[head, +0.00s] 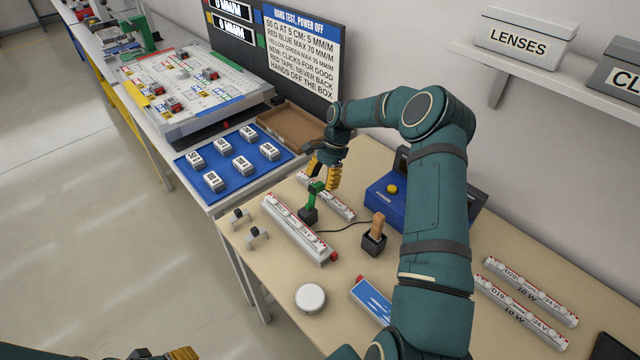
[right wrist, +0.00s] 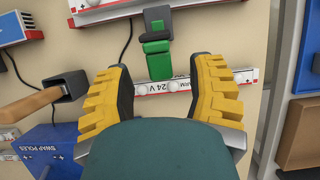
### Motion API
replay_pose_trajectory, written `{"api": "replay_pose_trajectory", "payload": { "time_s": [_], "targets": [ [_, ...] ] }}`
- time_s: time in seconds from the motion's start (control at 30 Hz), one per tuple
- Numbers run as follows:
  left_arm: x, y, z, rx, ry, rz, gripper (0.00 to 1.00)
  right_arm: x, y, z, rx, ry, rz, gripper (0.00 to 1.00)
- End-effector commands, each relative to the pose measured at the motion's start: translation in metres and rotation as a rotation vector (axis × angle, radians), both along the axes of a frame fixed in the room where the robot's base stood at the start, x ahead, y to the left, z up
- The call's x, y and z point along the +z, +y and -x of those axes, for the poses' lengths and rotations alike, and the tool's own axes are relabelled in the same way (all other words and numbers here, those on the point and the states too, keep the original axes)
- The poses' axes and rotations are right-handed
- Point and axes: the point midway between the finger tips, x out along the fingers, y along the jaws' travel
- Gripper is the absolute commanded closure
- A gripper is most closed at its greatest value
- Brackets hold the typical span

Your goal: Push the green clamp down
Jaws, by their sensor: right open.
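The green clamp (head: 314,194) has a dark foot and stands on the wooden bench beside a long white strip with red ends (head: 290,225). A second white strip (head: 340,207) lies behind it. My right gripper (head: 325,168) has yellow fingers and is above the clamp, close to its top. In the right wrist view the fingers are spread wide and empty, with the green clamp (right wrist: 158,62) showing between and beyond the tips. I cannot tell whether they touch it.
A wooden-handled tool sits in a black holder (head: 374,240), near a blue box with a yellow button (head: 387,197). A blue mat (head: 275,150) with several labelled blocks and a brown tray (head: 290,126) lie farther back.

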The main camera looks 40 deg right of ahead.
Motion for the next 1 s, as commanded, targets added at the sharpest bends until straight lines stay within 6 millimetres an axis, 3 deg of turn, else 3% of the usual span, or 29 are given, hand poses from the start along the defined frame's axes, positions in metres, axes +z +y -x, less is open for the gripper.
{"api": "replay_pose_trajectory", "payload": {
  "time_s": [0.2,0.53,0.7,1.0],
  "targets": [
    [0.001,0.000,0.000,0.000,0.000,0.000,0.48,-0.017,0.007,0.001,-0.001,0.000,0.000,0.45],
    [0.001,0.000,0.000,0.000,0.000,0.000,0.48,-0.019,0.007,0.001,0.000,-0.001,0.001,0.43],
    [0.001,0.000,0.000,0.000,0.000,0.000,0.48,-0.019,0.007,0.001,0.000,-0.001,0.000,1.00],
    [0.001,0.000,0.000,0.000,0.000,0.000,0.48,-0.019,0.008,0.001,0.000,0.000,0.000,1.00]
  ]
}}
